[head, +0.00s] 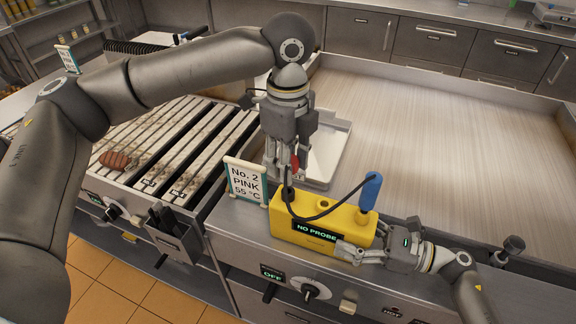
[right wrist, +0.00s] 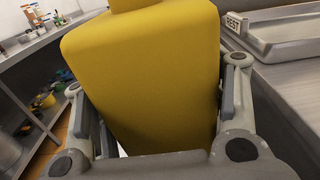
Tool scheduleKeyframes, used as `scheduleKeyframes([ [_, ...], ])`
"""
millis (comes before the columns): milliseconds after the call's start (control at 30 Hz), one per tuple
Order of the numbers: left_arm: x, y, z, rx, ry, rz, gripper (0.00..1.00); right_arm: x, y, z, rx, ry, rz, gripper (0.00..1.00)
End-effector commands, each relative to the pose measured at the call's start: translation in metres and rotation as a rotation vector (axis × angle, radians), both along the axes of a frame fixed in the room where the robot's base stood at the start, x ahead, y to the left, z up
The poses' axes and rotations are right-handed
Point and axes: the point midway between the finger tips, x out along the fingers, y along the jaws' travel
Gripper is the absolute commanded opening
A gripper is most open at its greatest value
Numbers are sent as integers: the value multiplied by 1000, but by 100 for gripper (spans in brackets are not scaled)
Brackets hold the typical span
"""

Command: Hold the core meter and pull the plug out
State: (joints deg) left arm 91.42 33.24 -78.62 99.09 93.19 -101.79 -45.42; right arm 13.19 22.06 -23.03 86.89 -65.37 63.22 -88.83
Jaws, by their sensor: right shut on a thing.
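The yellow core meter (head: 290,225) stands on the steel front ledge, and its display reads "NO PROBE". My right gripper (head: 355,252) is shut on the meter's right end; in the right wrist view the yellow body (right wrist: 145,75) fills the space between the fingers. A blue probe handle (head: 371,192) stands upright at the meter's right end. A black cable (head: 318,216) loops from it across the meter up to my left gripper (head: 285,165). The fingers partly hide the plug.
A sign reading "No. 2 PINK 55 °C" (head: 245,181) stands just left of the meter. A steel tray (head: 327,150) lies behind it. The slatted grill (head: 185,135) with a brown patty (head: 117,160) is at left. The wide griddle surface (head: 440,130) behind is clear.

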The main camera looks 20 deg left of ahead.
Motion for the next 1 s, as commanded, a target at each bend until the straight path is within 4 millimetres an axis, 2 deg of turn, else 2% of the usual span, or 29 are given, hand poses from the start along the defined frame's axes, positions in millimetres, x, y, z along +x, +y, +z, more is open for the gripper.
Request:
scheduleKeyframes([
  [400, 0, 0, 24, 0, -1, 1, 5, 0, 0, 0, 0, 0, -1, 35],
  [733, 0, 0, 27, 0, 0, 0, 5, 0, 0, 0, 0, 0, -1, 35],
  [767, 0, 0, 27, 0, 0, 0, 5, 0, 0, 0, 0, 0, -1, 66],
  [933, 0, 0, 27, 0, 0, 0, 5, 0, 0, 0, 0, 0, 0, 88],
  [1000, 0, 0, 27, 0, 0, 0, 5, 0, 0, 0, 0, 0, 0, 88],
])
